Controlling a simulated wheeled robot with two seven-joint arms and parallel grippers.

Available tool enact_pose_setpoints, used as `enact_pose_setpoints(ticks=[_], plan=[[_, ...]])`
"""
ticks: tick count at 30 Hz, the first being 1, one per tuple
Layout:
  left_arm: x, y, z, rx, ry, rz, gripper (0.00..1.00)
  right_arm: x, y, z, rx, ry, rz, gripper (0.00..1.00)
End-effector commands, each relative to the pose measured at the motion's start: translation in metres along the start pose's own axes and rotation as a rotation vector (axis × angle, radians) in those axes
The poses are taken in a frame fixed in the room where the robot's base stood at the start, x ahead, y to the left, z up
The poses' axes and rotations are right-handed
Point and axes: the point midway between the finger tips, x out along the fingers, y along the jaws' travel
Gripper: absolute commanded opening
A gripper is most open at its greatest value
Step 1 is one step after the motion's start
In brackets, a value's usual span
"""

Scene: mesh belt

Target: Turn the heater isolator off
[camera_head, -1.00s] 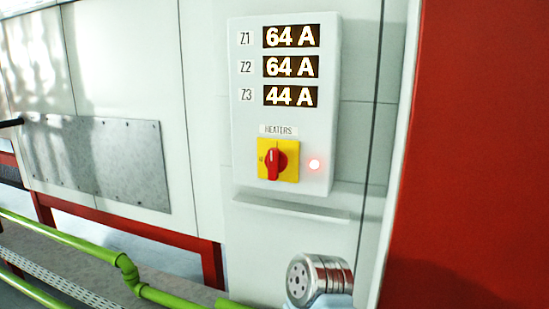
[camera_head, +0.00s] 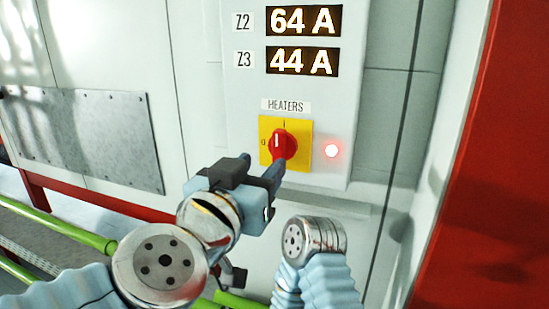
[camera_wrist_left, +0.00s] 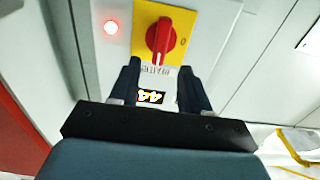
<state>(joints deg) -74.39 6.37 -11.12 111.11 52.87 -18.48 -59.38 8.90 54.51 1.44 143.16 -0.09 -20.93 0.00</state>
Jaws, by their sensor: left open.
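The heater isolator is a red rotary knob (camera_head: 284,143) on a yellow square plate (camera_head: 303,151), under a HEATERS label (camera_head: 286,106). Its handle stands upright, toward the mark at the top; a 0 is at the plate's left. My left gripper (camera_head: 258,167) is open and empty, just below and left of the knob, and a fingertip overlaps the plate's lower edge. In the left wrist view, the knob (camera_wrist_left: 161,37) lies beyond the two fingertips (camera_wrist_left: 160,68), roughly in line with the gap between them. My right gripper is out of view.
A lit red lamp (camera_head: 332,150) is right of the plate. Displays above read 64 A (camera_head: 303,20) and 44 A (camera_head: 303,61). A ledge (camera_head: 320,203) runs below the panel box. Green pipes (camera_head: 60,230) are at lower left, and a red panel (camera_head: 485,170) is at right.

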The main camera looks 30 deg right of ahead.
Motion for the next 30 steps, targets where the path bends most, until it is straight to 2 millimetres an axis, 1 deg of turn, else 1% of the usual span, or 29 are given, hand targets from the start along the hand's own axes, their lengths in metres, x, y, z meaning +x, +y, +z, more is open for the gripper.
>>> enact_pose_setpoints(ticks=[1,3,6,9,12,15,22,30], plan=[[0.013,0.000,0.004,0.002,-0.001,-0.003,0.47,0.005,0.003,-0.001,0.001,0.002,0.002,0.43],[0.028,-0.001,0.003,0.001,-0.001,-0.003,0.47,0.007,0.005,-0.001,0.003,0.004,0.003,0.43],[0.047,-0.001,0.003,0.001,-0.001,-0.002,0.47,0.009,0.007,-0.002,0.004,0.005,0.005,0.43],[0.060,-0.001,0.001,0.000,0.000,-0.002,0.47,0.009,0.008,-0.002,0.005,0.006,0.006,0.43],[0.067,-0.001,0.001,0.000,-0.001,-0.001,0.47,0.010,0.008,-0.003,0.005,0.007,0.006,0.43],[0.071,-0.001,0.001,0.000,-0.001,-0.001,0.47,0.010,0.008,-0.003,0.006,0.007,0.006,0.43],[0.071,-0.001,0.001,0.000,-0.001,-0.001,0.47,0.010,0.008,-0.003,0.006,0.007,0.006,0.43],[0.071,-0.001,0.000,0.000,-0.001,-0.001,0.05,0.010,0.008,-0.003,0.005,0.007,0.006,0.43]])
